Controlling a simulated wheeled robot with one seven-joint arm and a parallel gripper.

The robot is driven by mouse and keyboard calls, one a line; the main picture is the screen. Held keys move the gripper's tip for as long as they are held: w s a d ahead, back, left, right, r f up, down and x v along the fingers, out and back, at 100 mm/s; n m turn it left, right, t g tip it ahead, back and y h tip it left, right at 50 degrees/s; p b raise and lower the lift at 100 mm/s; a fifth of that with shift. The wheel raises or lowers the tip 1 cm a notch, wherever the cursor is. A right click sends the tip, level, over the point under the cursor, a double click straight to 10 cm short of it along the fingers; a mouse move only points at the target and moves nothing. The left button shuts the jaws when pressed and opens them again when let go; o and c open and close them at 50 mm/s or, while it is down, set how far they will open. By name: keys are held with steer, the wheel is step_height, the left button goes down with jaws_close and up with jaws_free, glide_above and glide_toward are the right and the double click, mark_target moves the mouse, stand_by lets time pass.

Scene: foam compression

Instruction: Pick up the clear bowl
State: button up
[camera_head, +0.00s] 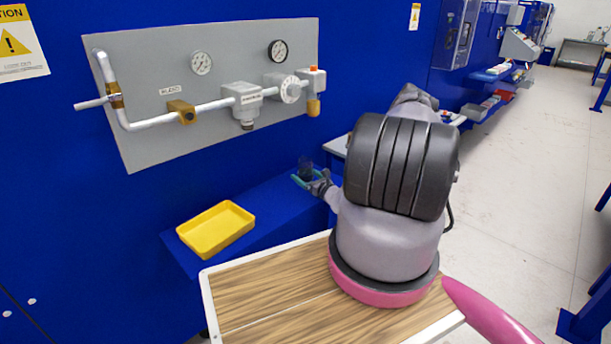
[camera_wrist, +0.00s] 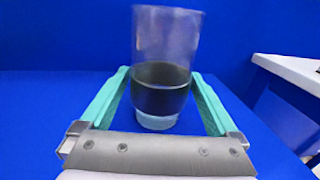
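The clear bowl looks like a tall see-through tumbler with a darker band around its lower half. In the wrist view the clear bowl (camera_wrist: 163,50) stands upright between the two green fingers of my gripper (camera_wrist: 160,80). The fingers are apart, one on each side of it, with narrow gaps showing; contact at the far fingertips cannot be made out. In the head view the bowl (camera_head: 305,167) is small and dark above the blue ledge, at my gripper (camera_head: 307,181). Its lower part is partly hidden by the fingers there.
A yellow tray (camera_head: 216,229) sits on the blue ledge (camera_head: 275,208) to the left. A grey panel (camera_head: 150,65) with pipes and gauges is on the blue wall above. A wood-topped table (camera_head: 265,300) is in front. A white-edged surface (camera_wrist: 292,72) is at right.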

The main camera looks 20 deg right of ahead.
jaws_close()
steer(key=shift+r, duration=0.1)
